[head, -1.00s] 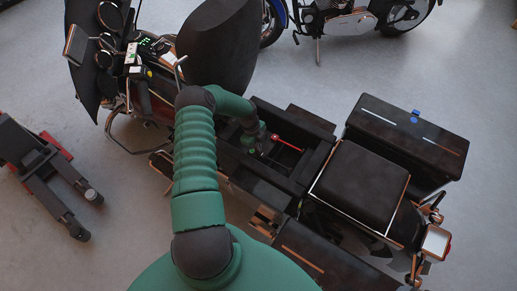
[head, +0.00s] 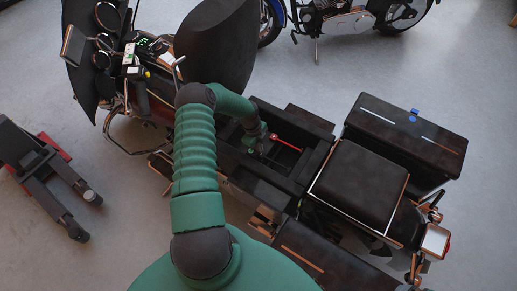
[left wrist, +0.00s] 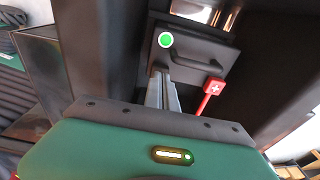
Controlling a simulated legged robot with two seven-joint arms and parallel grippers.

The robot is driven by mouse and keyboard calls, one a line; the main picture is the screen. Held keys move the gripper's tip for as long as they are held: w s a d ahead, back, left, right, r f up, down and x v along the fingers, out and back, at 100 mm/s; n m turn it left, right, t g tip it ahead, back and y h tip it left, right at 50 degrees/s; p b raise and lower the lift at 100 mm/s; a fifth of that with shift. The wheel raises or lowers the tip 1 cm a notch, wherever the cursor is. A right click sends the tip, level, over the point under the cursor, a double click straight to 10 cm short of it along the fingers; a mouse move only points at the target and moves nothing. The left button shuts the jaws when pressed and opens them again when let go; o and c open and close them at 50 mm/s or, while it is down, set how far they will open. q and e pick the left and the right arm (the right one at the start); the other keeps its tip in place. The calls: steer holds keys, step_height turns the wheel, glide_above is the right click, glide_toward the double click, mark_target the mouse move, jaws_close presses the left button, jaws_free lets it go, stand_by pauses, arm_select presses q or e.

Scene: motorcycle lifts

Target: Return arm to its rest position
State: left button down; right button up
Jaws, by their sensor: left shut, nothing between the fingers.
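My left arm (head: 195,150) reaches out over the motorcycle (head: 240,185) and bends down to the right. My left gripper (head: 262,146) is at the open dark compartment (head: 305,185) in the middle of the motorcycle. In the left wrist view its two grey fingers (left wrist: 163,92) lie together with nothing between them. A red piece with a white cross (left wrist: 214,87) stands just right of the fingers, apart from them. It shows in the head view as a red strip (head: 286,143). A dark panel with a handle and a green dot (left wrist: 166,40) lies beyond the fingertips. My right gripper is not in view.
The dark seat (head: 358,185) and a closed side case (head: 405,135) are right of the compartment. The tall dark front seat (head: 216,45) rises close behind my arm. A lift or stand (head: 45,175) is on the floor at left. Another motorcycle (head: 340,15) stands at the back.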

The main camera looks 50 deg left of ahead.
arm_select(q)
step_height(320, 180, up, 6)
steer(key=d+r+n+y+p, duration=0.1)
steer(key=d+r+n, duration=0.2)
steer(key=d+r, duration=0.4)
steer(key=d+r+n, duration=0.2)
steer(key=d+r, duration=0.4)
steer(key=d, duration=0.4)
steer(key=s+d+r+n, duration=0.4)
steer(key=s+d, duration=0.1)
steer(key=d, duration=0.2)
steer(key=s+d+r+n+t+p, duration=0.1)
steer(key=s+d+r+n, duration=0.3)
steer(key=d, duration=0.3)
steer(key=shift+s+d+r+n, duration=0.25)
steer(key=shift+s+r+n, duration=0.1)
steer(key=shift+s+n, duration=0.4)
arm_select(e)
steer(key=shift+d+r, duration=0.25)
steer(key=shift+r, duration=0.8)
arm_select(q)
steer(key=shift+w+a, duration=0.1)
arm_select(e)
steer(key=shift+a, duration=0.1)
